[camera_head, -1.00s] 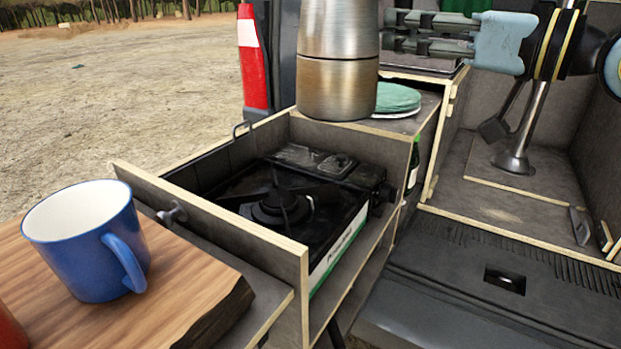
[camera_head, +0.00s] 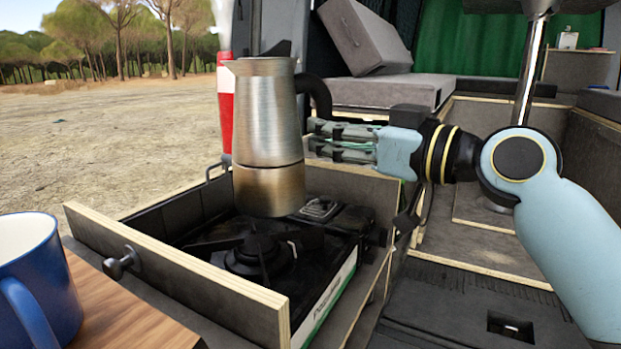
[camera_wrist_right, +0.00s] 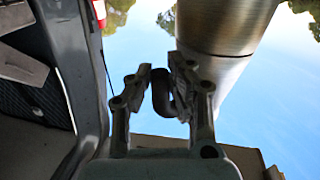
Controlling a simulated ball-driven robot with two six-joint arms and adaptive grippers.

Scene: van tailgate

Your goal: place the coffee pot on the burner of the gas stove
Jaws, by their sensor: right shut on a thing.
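The silver coffee pot (camera_head: 266,125) is upright in the air above the gas stove, with its black handle on the right. My right gripper (camera_head: 312,140) comes in from the right and is shut on the pot's handle; in the right wrist view its fingers (camera_wrist_right: 160,90) close around the dark handle, with the pot body (camera_wrist_right: 222,35) beside them. The black gas stove (camera_head: 345,262) sits in a wooden drawer. Its round burner (camera_head: 257,258) shows below the pot and slightly left of it. The pot hides part of the stove's back. My left gripper is out of view.
The drawer's front board (camera_head: 180,270) stands up before the stove. A blue mug (camera_head: 38,285) is on a wooden board (camera_head: 135,315) at lower left. A red and white object (camera_head: 226,110) stands behind the drawer. Grey cushions (camera_head: 385,92) lie in the van.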

